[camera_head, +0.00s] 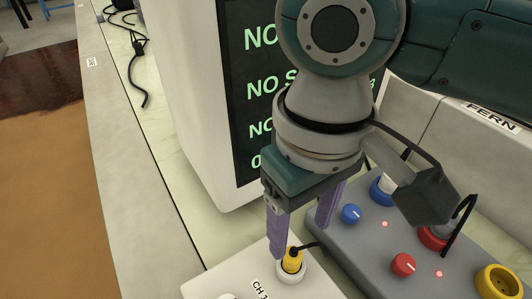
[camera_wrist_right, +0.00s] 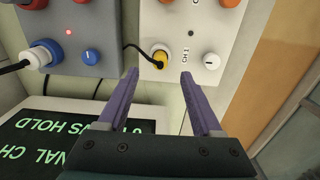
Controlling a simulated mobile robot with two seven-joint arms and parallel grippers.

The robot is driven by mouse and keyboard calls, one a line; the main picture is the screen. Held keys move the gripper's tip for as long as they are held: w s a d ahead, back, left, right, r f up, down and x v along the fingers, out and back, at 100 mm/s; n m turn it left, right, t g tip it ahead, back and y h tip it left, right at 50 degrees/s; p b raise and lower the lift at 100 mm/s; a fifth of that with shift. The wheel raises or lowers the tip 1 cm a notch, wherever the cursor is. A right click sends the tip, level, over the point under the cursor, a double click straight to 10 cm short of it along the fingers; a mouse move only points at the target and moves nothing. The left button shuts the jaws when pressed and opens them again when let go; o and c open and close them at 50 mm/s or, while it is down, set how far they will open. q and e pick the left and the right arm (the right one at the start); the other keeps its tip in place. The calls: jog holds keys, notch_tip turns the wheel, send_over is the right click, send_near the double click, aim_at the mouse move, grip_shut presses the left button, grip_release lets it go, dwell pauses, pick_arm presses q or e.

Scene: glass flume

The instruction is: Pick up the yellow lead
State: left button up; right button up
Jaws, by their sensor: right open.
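The yellow lead (camera_head: 292,260) has a yellow plug standing in a white socket on the white box marked CH 1 (camera_head: 225,284). Its black cable runs off to the right in the head view. The plug also shows in the right wrist view (camera_wrist_right: 160,57), just beyond and between the fingertips. My right gripper (camera_head: 301,242) is open, with purple fingers pointing down by the plug. Nothing is held between them. Whether a finger touches the plug, I cannot tell. My left gripper is not in view.
A grey box (camera_head: 375,250) with blue, red and yellow sockets and knobs stands close right of the plug. A large white monitor with a dark screen (camera_head: 240,100) stands behind. Black cables (camera_head: 140,60) lie on the bench at the back left.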

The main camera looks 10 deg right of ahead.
aim_at(294, 254)
notch_tip(294, 254, down, 2)
jog(key=shift+a+f, duration=0.1)
jog(key=shift+f, duration=0.15)
jog(key=f+b, duration=0.1)
jog(key=f, duration=0.1)
jog(key=f+b, duration=0.1)
jog(key=f, duration=0.2)
jog(key=shift+w+f, duration=0.2)
jog(key=shift+f, duration=0.1)
jog(key=c, duration=0.4)
grip_shut()
